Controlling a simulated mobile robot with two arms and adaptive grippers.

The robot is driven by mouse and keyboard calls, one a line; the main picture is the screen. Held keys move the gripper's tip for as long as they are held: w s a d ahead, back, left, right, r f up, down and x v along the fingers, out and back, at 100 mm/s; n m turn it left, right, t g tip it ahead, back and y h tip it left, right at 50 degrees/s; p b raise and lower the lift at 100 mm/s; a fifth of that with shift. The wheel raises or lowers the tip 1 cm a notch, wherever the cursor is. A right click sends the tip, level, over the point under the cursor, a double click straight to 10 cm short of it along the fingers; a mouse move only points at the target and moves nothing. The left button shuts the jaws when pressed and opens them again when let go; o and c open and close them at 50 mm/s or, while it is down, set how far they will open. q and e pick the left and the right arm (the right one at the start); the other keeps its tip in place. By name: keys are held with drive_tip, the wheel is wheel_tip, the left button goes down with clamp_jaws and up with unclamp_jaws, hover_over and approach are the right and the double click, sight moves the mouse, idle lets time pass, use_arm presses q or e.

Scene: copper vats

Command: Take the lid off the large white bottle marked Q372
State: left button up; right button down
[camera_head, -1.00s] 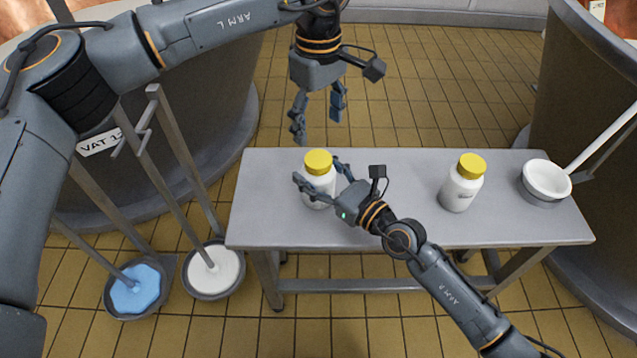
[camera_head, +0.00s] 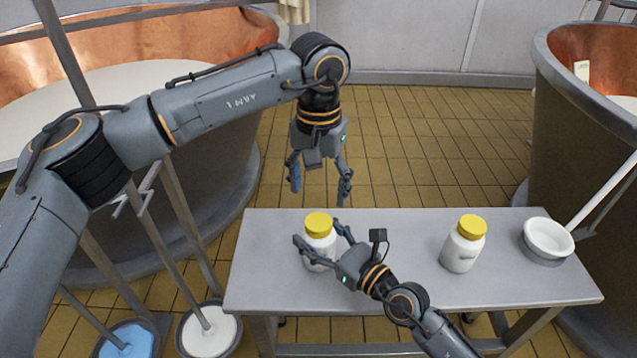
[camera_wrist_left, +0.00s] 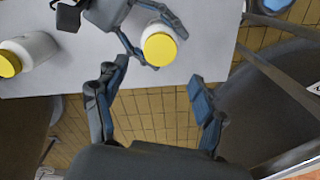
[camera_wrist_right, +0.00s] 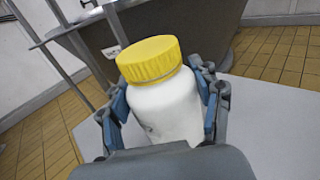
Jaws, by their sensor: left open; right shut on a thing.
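A white bottle with a yellow lid (camera_head: 319,224) stands upright on the left part of the table, its lid on. My right gripper (camera_head: 320,240) is shut on its body from the near side; the right wrist view shows this bottle (camera_wrist_right: 170,108) between the fingers, lid clear above them. A second white bottle with a yellow lid (camera_head: 461,252) stands upright farther right, with a dark label too small to read. No Q372 mark is legible on either bottle. My left gripper (camera_head: 320,190) is open and empty, pointing down above the table's far edge, apart from the held bottle's lid.
The grey table (camera_head: 400,290) is clear between the bottles. A white long-handled bowl (camera_head: 548,238) sits at its right end. Copper-lined vats stand left (camera_head: 130,160) and right (camera_head: 590,120). Long-handled tools stand in a blue-filled bucket (camera_head: 125,342) and a white-filled bucket (camera_head: 208,332).

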sight(318, 221)
use_arm(q)
wheel_tip(318, 221, down, 8)
drive_tip(key=shift+r, duration=0.2)
drive_tip(key=shift+c, duration=0.4)
